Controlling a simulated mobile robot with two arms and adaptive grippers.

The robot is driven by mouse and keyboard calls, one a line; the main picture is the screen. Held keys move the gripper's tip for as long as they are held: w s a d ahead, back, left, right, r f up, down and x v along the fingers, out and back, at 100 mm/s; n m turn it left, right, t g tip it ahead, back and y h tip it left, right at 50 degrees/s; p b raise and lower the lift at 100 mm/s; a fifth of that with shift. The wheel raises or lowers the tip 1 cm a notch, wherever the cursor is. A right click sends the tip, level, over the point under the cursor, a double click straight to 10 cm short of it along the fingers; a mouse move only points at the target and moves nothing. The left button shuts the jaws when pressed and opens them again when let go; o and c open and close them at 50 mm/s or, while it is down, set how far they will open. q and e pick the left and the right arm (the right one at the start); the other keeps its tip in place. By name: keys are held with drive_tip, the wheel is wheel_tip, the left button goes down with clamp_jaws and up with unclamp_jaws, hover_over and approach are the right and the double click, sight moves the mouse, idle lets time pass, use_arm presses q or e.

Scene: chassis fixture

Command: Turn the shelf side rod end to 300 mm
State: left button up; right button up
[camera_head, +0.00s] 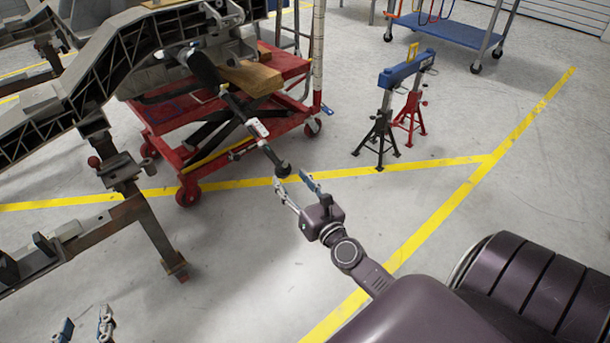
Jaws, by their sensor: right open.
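A long thin rod assembly (240,107) slants down from the chassis (110,70) toward my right gripper. It has a pale grey section (257,128) partway along and a dark, thicker rod end (282,168) at its lower end. My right gripper (290,178) is open, its two fingertips just at this dark end, one on each side; whether they touch it I cannot tell. No length marking is readable. My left gripper (86,322) shows only its two fingers at the bottom left edge; they stand apart with bare floor between them.
A red lift cart (290,62) with a wooden block (250,78) stands under the chassis. A rusty stand leg (150,225) is at left. Black and red jack stands (378,140) carry a blue beam. A blue cart (450,35) stands behind. The centre floor is clear.

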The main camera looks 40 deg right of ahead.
drive_tip(key=s+a, duration=0.1)
drive_tip(key=s, duration=0.7)
drive_tip(key=shift+s, duration=0.15)
drive_tip(key=shift+a, duration=0.15)
